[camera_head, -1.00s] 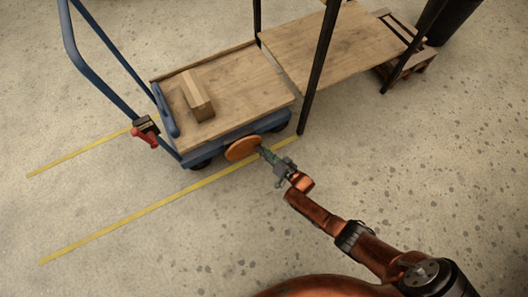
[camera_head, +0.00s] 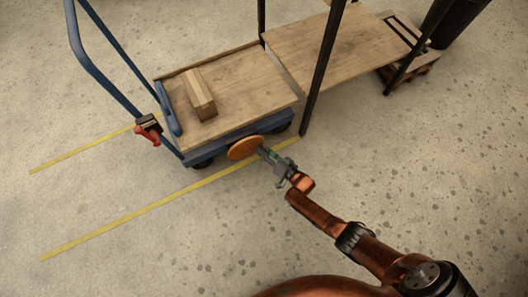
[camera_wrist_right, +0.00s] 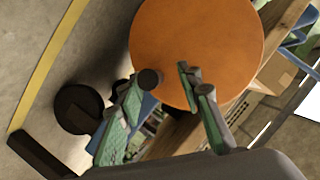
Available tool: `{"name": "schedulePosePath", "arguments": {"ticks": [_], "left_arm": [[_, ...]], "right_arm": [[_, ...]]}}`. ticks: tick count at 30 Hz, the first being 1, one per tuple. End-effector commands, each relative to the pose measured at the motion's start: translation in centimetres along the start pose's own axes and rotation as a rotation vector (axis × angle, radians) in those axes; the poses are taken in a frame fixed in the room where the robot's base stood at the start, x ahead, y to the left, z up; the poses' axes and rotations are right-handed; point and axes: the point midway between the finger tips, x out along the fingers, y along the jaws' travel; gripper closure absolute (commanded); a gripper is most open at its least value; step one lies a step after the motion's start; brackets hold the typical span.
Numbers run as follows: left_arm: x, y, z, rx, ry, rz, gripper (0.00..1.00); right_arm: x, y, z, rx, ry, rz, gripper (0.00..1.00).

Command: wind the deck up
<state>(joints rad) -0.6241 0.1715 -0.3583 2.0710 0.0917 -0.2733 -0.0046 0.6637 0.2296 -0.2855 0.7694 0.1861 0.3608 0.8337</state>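The trolley has a wooden deck (camera_head: 245,90) on a blue frame, at the centre left of the head view. An orange disc (camera_head: 244,147) is on its near side, below the deck edge; the disc (camera_wrist_right: 200,45) fills much of the upper wrist view. My right gripper (camera_head: 264,151) is at the disc's right side. In the wrist view its two green-padded fingers (camera_wrist_right: 168,80) stand apart in front of the disc. A small dark round end shows by the left finger; I cannot tell whether it is a knob or part of the finger. My left gripper is not in view.
A wooden block (camera_head: 200,93) lies on the deck. A red lever (camera_head: 148,135) sits by the blue push handle. A wooden table (camera_head: 330,45) with dark posts stands close at the right, by a pallet (camera_head: 410,68). Yellow lines (camera_head: 150,209) mark the open floor.

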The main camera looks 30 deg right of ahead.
Motion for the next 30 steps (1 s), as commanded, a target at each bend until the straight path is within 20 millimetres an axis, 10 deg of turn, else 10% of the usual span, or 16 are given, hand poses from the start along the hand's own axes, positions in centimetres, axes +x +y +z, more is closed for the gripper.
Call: {"name": "schedulePosePath", "arguments": {"ticks": [8, 30], "left_arm": [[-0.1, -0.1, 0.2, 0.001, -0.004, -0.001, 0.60], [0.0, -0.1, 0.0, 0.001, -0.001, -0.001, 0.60]], "right_arm": [[-1.1, 0.3, 0.2, 0.002, -0.003, 0.004, 0.67], [-11.7, 0.0, 0.1, 0.000, -0.002, -0.001, 0.67]]}}
